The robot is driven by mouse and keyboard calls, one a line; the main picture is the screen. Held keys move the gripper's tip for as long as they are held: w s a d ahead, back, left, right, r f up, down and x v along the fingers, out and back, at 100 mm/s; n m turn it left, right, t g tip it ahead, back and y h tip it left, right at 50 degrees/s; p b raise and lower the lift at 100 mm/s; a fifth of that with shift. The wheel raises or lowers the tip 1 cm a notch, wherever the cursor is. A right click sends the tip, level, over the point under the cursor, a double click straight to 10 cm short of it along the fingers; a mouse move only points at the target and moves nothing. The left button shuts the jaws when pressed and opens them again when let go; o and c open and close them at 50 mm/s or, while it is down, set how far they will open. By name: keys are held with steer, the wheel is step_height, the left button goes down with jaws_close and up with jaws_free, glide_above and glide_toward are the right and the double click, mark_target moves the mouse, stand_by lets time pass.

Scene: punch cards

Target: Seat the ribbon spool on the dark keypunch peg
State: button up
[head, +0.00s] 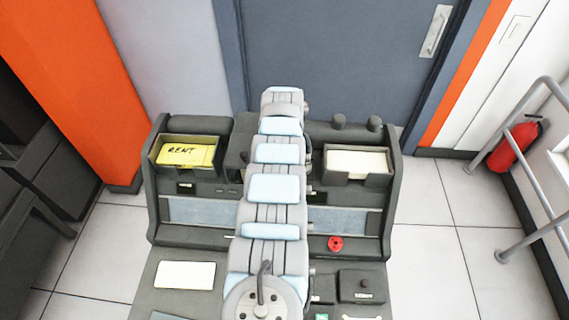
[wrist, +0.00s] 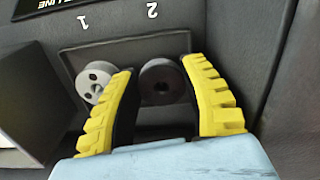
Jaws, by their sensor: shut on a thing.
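My gripper (wrist: 158,66) shows in the wrist view, its two yellow-backed fingers shut on a dark round spool (wrist: 160,82). The spool's flat face with a small reddish-brown centre points toward the camera. It is in front of or against a dark plate (wrist: 90,53) on the keypunch; I cannot tell whether it touches the plate. No dark peg is visible there; any peg behind the spool is hidden. In the head view my arm hides the gripper and the held spool.
A light grey disc with holes (wrist: 95,82) is close beside the left finger. The keypunch carries a yellow card box (head: 186,153), a white card box (head: 357,162) and a red disc (head: 335,243).

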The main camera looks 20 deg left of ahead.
steer(key=shift+f+b, duration=0.3)
steer(key=shift+f, duration=0.05)
stand_by(0.6)
steer(key=o, duration=1)
steer(key=shift+r, duration=0.15)
steer(key=shift+o, duration=0.8)
steer(key=shift+d+r+p, duration=0.1)
steer(key=shift+r+p, duration=1.55)
steer(key=shift+p, duration=0.05)
steer(key=shift+a+r+p, duration=0.2)
steer(key=shift+r+p, duration=2.25)
steer(key=shift+r, duration=0.4)
